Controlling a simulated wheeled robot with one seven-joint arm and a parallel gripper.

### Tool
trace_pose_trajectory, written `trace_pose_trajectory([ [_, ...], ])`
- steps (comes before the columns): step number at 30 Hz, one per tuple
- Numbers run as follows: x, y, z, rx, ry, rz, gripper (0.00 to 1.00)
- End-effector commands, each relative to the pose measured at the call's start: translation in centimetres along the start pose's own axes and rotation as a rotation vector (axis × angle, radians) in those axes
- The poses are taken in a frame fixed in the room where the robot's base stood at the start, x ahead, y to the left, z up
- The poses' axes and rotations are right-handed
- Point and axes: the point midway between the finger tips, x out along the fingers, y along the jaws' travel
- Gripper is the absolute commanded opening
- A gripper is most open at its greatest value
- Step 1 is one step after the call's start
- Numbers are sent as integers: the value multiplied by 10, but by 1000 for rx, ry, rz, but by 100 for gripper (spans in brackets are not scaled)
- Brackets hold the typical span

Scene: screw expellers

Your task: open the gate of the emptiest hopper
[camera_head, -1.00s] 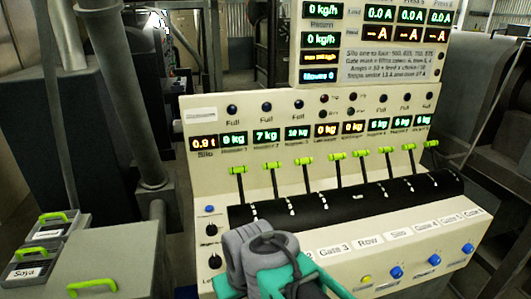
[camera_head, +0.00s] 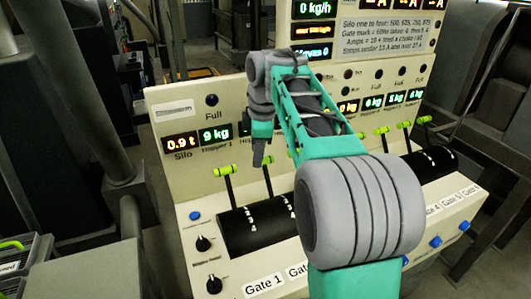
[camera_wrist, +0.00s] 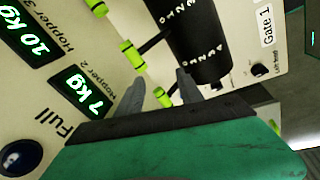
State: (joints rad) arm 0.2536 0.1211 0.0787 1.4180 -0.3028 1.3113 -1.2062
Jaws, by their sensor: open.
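A cream control panel (camera_head: 165,125) carries a row of levers with green handles over a black curved housing (camera_head: 240,232). In the head view, the leftmost lever (camera_head: 225,171) is clear and the second lever (camera_head: 266,162) stands by my gripper (camera_head: 258,155). My arm hides the middle levers. Displays read 9 kg for Hopper 1 (camera_head: 215,134), and in the wrist view 7 kg for Hopper 2 (camera_wrist: 82,92) and 10 kg for Hopper 3 (camera_wrist: 28,38). In the wrist view, my gripper (camera_wrist: 160,85) is open, with a green handle (camera_wrist: 162,96) between its fingers; contact is unclear.
A Gate 1 label (camera_head: 263,286) is on the lower panel. Levers at the right (camera_head: 403,125) stand clear of my arm. A notice (camera_head: 386,38) is on the upper panel. Grey bins (camera_head: 85,270) stand at the lower left, and a dark pipe (camera_head: 95,110) rises at the left.

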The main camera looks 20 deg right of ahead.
Motion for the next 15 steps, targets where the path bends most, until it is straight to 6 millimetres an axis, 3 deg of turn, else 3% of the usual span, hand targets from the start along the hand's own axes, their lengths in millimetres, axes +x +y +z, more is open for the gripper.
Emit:
trace_pose_trajectory([
  [1,-1,21,11,-97,-9,-7,44],
  [5,-3,46,28,-278,-25,-16,44],
  [8,3,50,31,-319,-27,-18,44],
  [15,46,49,31,-317,-27,-18,44],
])
